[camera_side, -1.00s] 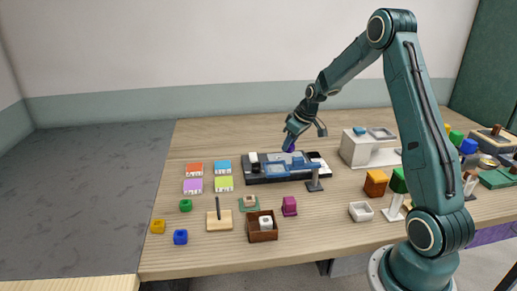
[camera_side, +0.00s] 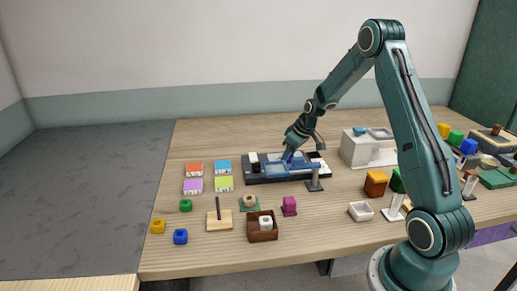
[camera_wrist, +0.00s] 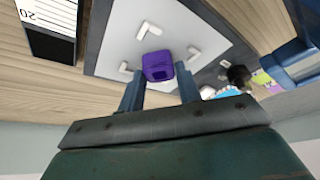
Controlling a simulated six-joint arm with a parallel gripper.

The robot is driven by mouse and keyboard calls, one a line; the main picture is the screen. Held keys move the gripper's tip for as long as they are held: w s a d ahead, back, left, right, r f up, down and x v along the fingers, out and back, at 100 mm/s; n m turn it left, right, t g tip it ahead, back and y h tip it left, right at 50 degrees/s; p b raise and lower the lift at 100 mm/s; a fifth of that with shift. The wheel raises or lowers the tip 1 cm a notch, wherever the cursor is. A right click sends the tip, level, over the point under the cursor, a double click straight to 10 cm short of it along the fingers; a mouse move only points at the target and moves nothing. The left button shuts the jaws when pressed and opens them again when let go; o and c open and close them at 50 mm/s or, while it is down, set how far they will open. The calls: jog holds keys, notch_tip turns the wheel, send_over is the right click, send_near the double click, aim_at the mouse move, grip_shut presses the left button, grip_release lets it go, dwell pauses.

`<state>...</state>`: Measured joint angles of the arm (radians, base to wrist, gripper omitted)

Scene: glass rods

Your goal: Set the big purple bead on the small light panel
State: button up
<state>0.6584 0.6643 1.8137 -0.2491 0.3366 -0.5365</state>
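The big purple bead (camera_wrist: 157,67) is a rounded block between my two fingertips in the wrist view; in the side view only a small purple patch (camera_side: 287,156) shows below my gripper (camera_side: 290,152). My gripper (camera_wrist: 160,82) has a finger against each side of the bead. Behind the bead in the wrist view is a pale grey panel (camera_wrist: 122,32) with white corner brackets. The bead lies over the panel within the brackets. I cannot tell whether the bead touches it.
A pale grey block unit (camera_side: 355,150) stands to the right. Coloured cards, beads and a brown box (camera_side: 262,236) lie front left. The table's back left is clear.

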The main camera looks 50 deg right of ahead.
jog(key=o, duration=0.3)
jog(key=shift+o, duration=0.2)
jog(key=shift+r, duration=0.2)
jog(key=shift+s+r, duration=0.15)
jog(key=shift+r, duration=0.25)
jog(key=v, duration=1.1)
jog(key=shift+s+r, duration=0.1)
